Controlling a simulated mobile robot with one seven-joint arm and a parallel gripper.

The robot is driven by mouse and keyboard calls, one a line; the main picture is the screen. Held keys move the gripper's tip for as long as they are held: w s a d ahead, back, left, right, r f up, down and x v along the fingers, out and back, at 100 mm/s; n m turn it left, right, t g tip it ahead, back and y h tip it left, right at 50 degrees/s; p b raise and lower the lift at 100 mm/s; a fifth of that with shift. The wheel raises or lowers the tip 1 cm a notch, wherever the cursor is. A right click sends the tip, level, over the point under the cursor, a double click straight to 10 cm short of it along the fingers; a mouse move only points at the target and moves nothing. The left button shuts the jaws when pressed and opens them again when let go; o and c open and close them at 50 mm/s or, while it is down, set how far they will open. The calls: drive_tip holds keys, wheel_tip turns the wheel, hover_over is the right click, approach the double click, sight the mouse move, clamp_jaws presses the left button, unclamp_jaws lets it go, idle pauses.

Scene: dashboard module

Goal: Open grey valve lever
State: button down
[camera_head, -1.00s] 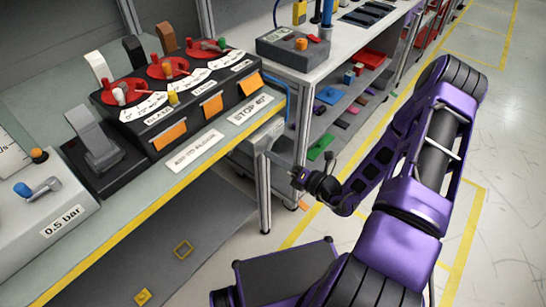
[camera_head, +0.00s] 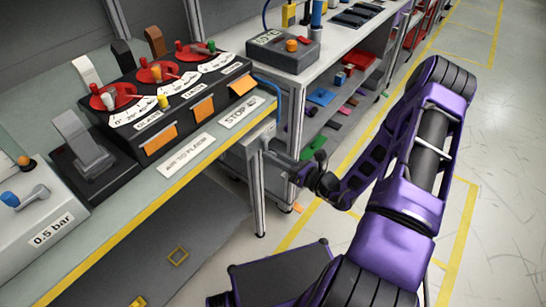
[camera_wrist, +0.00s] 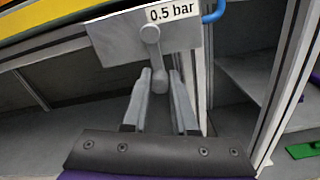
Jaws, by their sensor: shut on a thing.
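The grey valve lever (camera_wrist: 159,76) hangs from a round hub on a light grey box (camera_wrist: 115,42) labelled "0.5 bar" in the wrist view. It points down towards me, slightly tilted. My gripper (camera_wrist: 162,82) has one finger on each side of the lever's lower end and is shut on it. In the head view my gripper (camera_head: 272,148) reaches in beside the bench leg, at the grey box (camera_head: 238,158) under the bench. The lever cannot be made out clearly there.
A bench leg (camera_head: 256,198) stands close to my gripper, and a metal post (camera_wrist: 276,85) rises at right in the wrist view. A blue hose (camera_wrist: 216,11) runs beside the box. The bench (camera_head: 150,215) with its control panel (camera_head: 165,110) overhangs at left. Open floor (camera_head: 490,140) lies right.

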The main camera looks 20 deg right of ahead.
drive_tip(key=shift+d, duration=0.1)
idle(0.3)
drive_tip(key=c, duration=0.7)
unclamp_jaws()
drive_tip(key=v, duration=1.7)
drive_tip(key=shift+s+p, duration=0.15)
drive_tip(key=shift+p, duration=0.3)
